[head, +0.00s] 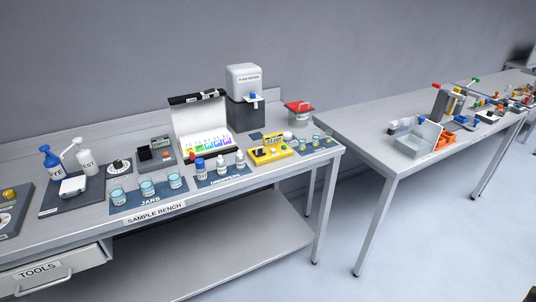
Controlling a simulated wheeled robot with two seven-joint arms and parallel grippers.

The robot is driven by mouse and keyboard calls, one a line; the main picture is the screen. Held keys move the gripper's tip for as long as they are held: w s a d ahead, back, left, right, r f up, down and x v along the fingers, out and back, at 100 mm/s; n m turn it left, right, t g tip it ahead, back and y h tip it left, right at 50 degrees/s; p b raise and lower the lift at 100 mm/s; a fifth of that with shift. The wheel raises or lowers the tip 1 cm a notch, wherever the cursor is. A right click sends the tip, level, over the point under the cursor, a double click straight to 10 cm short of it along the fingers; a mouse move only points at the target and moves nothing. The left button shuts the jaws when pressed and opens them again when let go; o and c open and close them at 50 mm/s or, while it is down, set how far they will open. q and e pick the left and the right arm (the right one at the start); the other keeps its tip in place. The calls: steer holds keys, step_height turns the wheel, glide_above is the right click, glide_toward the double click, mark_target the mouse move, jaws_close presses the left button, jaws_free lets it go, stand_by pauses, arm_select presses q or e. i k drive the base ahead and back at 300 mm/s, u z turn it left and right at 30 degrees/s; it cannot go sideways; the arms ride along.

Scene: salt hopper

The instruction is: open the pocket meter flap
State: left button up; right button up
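No label reading pocket meter is legible in the head view. A yellow device (270,155) with a dark part and pale parts on top lies near the right end of the sample bench. A grey device with a small display (158,146) and a black block stands further left. I cannot tell which of them is the pocket meter, and no flap is clear at this size.
The floor in front is clear.

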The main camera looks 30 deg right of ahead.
mark_target(259, 152)
steer(key=z, duration=0.85)
steer(key=i, duration=1.25)
steer(key=u, duration=0.25)
